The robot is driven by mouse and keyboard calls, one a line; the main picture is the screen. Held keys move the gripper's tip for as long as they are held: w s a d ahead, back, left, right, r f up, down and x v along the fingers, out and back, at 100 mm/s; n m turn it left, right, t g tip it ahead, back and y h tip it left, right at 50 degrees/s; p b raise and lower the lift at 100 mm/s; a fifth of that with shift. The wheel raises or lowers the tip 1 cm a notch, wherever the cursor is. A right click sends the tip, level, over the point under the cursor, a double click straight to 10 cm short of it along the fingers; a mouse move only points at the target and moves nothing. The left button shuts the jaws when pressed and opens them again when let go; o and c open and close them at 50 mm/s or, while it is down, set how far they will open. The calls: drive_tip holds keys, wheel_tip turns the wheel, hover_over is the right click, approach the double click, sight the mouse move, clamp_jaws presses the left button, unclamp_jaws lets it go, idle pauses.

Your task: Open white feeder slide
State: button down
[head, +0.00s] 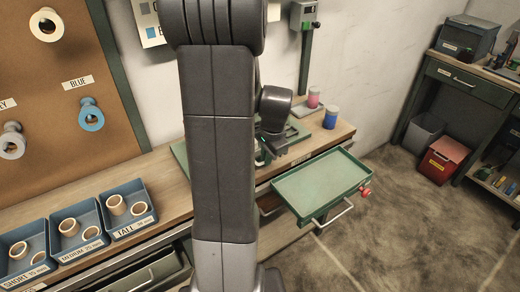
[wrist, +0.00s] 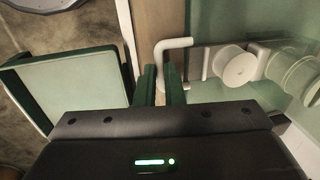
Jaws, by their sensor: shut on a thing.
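The white feeder slide's bent handle (wrist: 176,43) shows in the upper middle of the wrist view. Its lower end runs down between the two green fingers of my gripper (wrist: 160,85), which is shut on it. A white bar and a white round roller (wrist: 234,66) lie to the right of the handle, over a pale green plate (wrist: 228,18). In the head view my arm hides most of the fixture, and the dark wrist is at the bench, beside the green base plate (head: 298,139). The handle cannot be made out there.
A green-rimmed tray (head: 318,188) juts out in front of the bench, right of my arm; it also shows in the wrist view (wrist: 72,95). Pink (head: 314,98) and blue (head: 331,118) spools stand behind it. Blue bins (head: 128,212) with rings stand at left.

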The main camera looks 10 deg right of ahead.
drive_tip(key=c, duration=1.5)
unclamp_jaws()
drive_tip(key=r, duration=0.4)
drive_tip(key=s+r+p, duration=0.1)
drive_tip(key=r, duration=0.4)
drive_tip(key=s+d+r, duration=0.1)
drive_tip(key=r, duration=0.3)
drive_tip(key=shift+s+r, duration=0.15)
drive_tip(key=shift+r, duration=0.2)
